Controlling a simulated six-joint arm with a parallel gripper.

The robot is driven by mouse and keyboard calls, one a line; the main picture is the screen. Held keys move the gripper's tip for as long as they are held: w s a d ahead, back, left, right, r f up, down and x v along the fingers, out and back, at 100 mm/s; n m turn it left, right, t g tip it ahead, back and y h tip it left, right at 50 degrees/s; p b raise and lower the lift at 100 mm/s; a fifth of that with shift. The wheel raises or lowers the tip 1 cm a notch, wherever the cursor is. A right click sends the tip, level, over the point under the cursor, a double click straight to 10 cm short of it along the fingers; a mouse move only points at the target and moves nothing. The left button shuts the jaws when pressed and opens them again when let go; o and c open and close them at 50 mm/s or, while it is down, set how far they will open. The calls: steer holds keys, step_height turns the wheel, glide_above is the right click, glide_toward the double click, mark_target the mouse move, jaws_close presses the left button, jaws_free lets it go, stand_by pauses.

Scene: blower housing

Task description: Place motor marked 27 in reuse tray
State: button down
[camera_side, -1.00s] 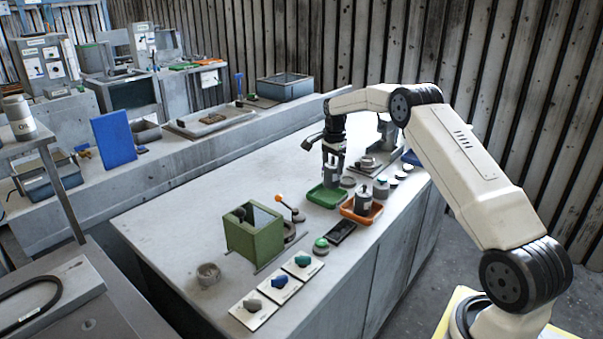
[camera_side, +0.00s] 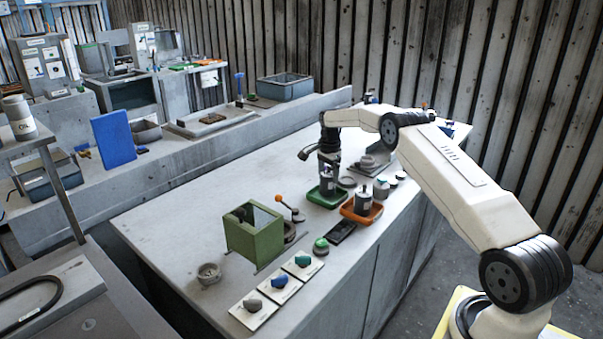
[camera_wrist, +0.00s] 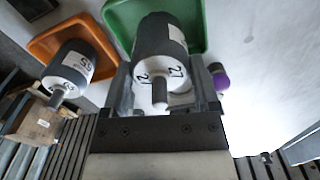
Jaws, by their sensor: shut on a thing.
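The grey cylindrical motor marked 27 (camera_wrist: 160,45) is between the jaws of my gripper (camera_side: 328,174) and fills the middle of the wrist view, its pale numbered end and shaft toward the camera. My gripper is shut on it. The green tray (camera_wrist: 196,25) lies behind the motor in the wrist view. In the side view the motor (camera_side: 327,187) is low, at the green tray (camera_side: 331,206); I cannot tell whether it touches the tray floor. No label on the tray is readable.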

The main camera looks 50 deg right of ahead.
steer(key=shift+f, duration=0.75)
steer(key=shift+f, duration=0.1)
jaws_free()
steer(key=shift+f, duration=0.1)
step_height(320, 180, up, 12)
steer(key=shift+r, duration=0.15)
stand_by(0.7)
